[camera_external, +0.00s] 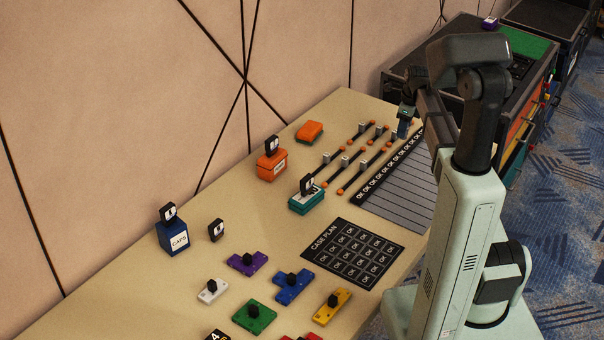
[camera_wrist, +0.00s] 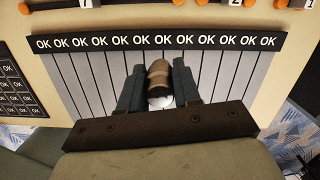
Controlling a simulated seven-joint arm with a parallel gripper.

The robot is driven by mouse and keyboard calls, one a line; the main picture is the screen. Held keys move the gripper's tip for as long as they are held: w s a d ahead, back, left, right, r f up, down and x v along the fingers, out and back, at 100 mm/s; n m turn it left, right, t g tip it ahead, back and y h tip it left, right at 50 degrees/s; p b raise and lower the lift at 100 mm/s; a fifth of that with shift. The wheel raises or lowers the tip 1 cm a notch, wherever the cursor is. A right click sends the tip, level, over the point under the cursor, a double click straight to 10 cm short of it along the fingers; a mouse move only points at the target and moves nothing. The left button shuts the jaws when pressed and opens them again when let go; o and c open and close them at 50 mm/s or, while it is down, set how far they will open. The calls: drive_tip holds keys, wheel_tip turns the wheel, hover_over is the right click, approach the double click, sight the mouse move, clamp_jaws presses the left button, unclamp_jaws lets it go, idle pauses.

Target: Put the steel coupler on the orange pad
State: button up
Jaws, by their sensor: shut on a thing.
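My gripper (camera_external: 403,130) is at the far end of the table, over the striped grey board. In the wrist view its two dark blue fingers (camera_wrist: 159,88) are shut on a short metallic cylinder (camera_wrist: 158,76), which looks like the steel coupler. The coupler looks brownish-grey, with a pale round end towards the camera. In the external view I cannot make it out clearly between the fingers. A flat orange block (camera_external: 309,132), which appears to be the orange pad, lies near the wall, left of my gripper and apart from it.
Several dark rods with orange ends and grey pieces (camera_external: 345,162) lie between the orange block and the striped board (camera_external: 398,200). An orange box (camera_external: 271,168), teal box (camera_external: 306,202) and blue box (camera_external: 173,238) stand nearer. Coloured knobbed blocks (camera_external: 292,287) lie in front.

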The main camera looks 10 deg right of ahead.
drive_tip(key=w+a+r+n, duration=0.15)
drive_tip(key=w+a, duration=0.35)
drive_tip(key=a, duration=0.6)
drive_tip(key=w+a+r+n, duration=0.1)
drive_tip(key=w+a+n, duration=0.1)
drive_tip(key=w+a, duration=0.65)
drive_tip(key=m, duration=0.2)
hover_over(308, 127)
drive_tip(key=shift+s+d+f, duration=0.1)
drive_tip(key=shift+f, duration=2.1)
drive_tip(key=shift+d+f, duration=0.1)
drive_tip(key=shift+f, duration=2.1)
drive_tip(key=shift+f, duration=0.15)
drive_tip(key=o, duration=1.1)
drive_tip(key=shift+c, duration=0.2)
wheel_tip(308, 127, up, 12)
drive_tip(key=d, duration=0.1)
drive_tip(key=shift+s+d, duration=0.15)
drive_tip(key=shift+s, duration=0.2)
